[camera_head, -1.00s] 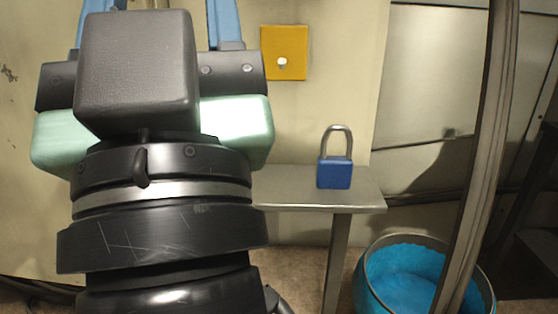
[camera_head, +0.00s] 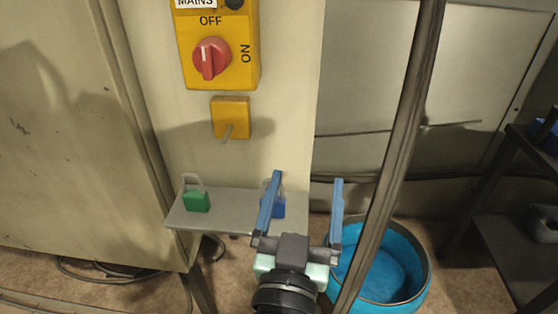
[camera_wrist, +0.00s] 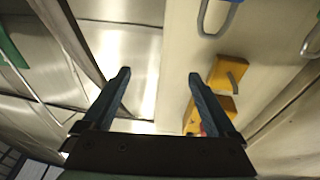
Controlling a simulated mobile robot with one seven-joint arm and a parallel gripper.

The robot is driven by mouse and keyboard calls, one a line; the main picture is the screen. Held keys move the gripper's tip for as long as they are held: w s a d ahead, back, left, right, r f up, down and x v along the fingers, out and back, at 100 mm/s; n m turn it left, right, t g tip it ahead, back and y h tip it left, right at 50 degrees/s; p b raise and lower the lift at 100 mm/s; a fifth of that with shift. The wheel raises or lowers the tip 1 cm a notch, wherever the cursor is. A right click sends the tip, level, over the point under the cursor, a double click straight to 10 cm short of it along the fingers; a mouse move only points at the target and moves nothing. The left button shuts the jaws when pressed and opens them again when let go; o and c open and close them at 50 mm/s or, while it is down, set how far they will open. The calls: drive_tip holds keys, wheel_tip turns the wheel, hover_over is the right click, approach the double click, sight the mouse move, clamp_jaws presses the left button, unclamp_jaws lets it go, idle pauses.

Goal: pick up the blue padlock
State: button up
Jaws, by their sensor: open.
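The blue padlock (camera_head: 279,209) stands upright on the right part of a small grey shelf (camera_head: 235,222) in the head view, partly hidden behind my gripper's left finger. My gripper (camera_head: 307,179) is open and empty, its two blue fingers spread wide. The left finger overlaps the padlock in the picture; the right one is right of the shelf. I cannot tell the depth between finger and padlock. In the wrist view, a shackle, apparently the blue padlock's (camera_wrist: 216,24), shows at the top edge, right of and beyond the gap between my fingers (camera_wrist: 159,75).
A green padlock (camera_head: 196,200) stands on the shelf's left part. A yellow switch box (camera_head: 230,118) and a mains switch (camera_head: 216,50) are on the wall above. A grey post (camera_head: 402,125) rises close to my right finger. A blue bin (camera_head: 412,262) stands on the floor at right.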

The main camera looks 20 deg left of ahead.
sight(280, 211)
drive_tip(key=s+a+f+n+g+y+p, duration=0.1)
drive_tip(key=s+a+f+g+p, duration=0.3)
drive_tip(key=s+f+p, duration=0.35)
drive_tip(key=shift+d+p+x, duration=0.1)
drive_tip(key=shift+p+x, duration=0.45)
drive_tip(key=shift+x, duration=2.55)
drive_tip(key=shift+d+p+x, duration=0.15)
drive_tip(key=shift+p+x, duration=0.35)
drive_tip(key=shift+x, duration=2.65)
drive_tip(key=shift+r, duration=0.2)
clamp_jaws()
drive_tip(key=shift+r, duration=0.15)
